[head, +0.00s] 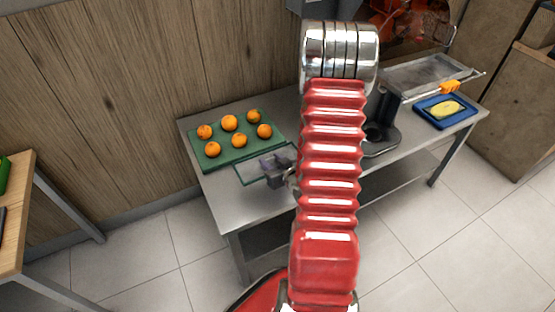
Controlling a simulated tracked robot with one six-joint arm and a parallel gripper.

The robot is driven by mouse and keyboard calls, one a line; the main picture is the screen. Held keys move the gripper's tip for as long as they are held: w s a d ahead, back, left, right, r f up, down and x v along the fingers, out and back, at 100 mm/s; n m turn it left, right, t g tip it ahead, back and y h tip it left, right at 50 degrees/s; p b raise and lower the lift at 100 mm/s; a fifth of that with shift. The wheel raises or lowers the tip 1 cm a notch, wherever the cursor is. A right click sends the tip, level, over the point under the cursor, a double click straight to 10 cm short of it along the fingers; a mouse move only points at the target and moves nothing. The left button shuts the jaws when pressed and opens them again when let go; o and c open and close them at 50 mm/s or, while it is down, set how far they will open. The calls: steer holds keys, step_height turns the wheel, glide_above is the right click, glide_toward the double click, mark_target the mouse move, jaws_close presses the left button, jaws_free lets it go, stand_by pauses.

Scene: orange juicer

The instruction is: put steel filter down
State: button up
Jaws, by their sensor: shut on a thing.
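My gripper (276,169) shows as a grey block just left of my red arm, low over the front left of the steel table. It is shut on the steel filter (249,174), which seems to be the flat, grey, green-edged piece at its left. The filter is just in front of the green tray. I cannot tell whether it touches the table top. The fingertips are too small to make out, and my arm hides the wrist.
The green tray (211,161) holds several oranges (229,123). My arm hides the table's middle.

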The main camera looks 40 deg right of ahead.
mark_target(250, 164)
steer(key=shift+n+y, duration=0.4)
steer(key=w+a+r, duration=0.1)
steer(key=w, duration=0.1)
steer(key=w+a+r, duration=0.1)
steer(key=w+a, duration=0.1)
steer(key=w+a+r, duration=0.1)
steer(key=w, duration=0.1)
steer(key=shift+w+a+r, duration=0.15)
steer(key=shift+a+r, duration=0.25)
steer(key=w+a+r+y, duration=0.1)
steer(key=w+a+r, duration=0.2)
steer(key=a, duration=0.5)
steer(key=w+a+r+n+y, duration=0.1)
steer(key=w+a+r, duration=0.2)
steer(key=a+r, duration=0.3)
steer(key=w+a+r+n, duration=0.1)
steer(key=w+a+r, duration=0.3)
steer(key=a, duration=0.7)
steer(key=shift+a+r+y, duration=0.2)
steer(key=shift+a+y, duration=0.1)
steer(key=shift+y, duration=0.1)
